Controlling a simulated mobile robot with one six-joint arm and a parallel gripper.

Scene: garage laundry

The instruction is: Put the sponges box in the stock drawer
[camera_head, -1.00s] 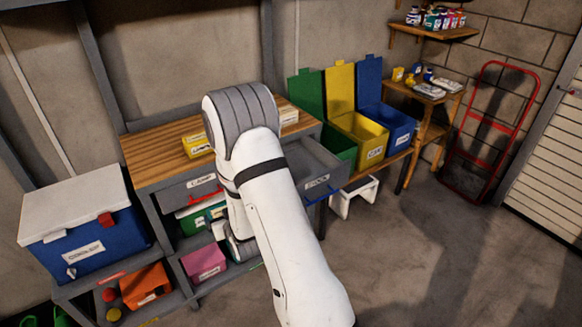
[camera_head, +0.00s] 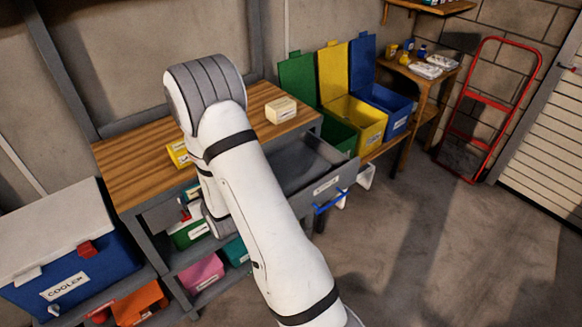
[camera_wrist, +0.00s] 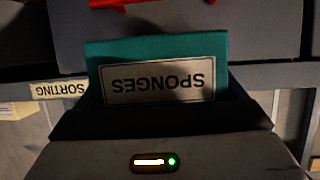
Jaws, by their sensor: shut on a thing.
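The teal sponges box (camera_wrist: 212,50) is held by my gripper (camera_wrist: 160,112) in the wrist view; its white label reads SPONGES upside down. The dark jaws are shut on its near part. In the head view my arm hides most of the gripper, and a small teal patch shows left of the wrist. The stock drawer (camera_head: 342,182) is pulled open at the right end of the bench, with a blue handle on its front. The part of its inside that I see looks empty. My gripper is left of this drawer.
The wooden worktop (camera_head: 135,176) bears a yellow box (camera_head: 178,154) and a cream box (camera_head: 282,110). Below are green (camera_head: 190,234), pink (camera_head: 202,272) and teal (camera_head: 238,251) boxes. A blue cooler (camera_head: 75,275) stands left, colored bins right. The floor at right is clear.

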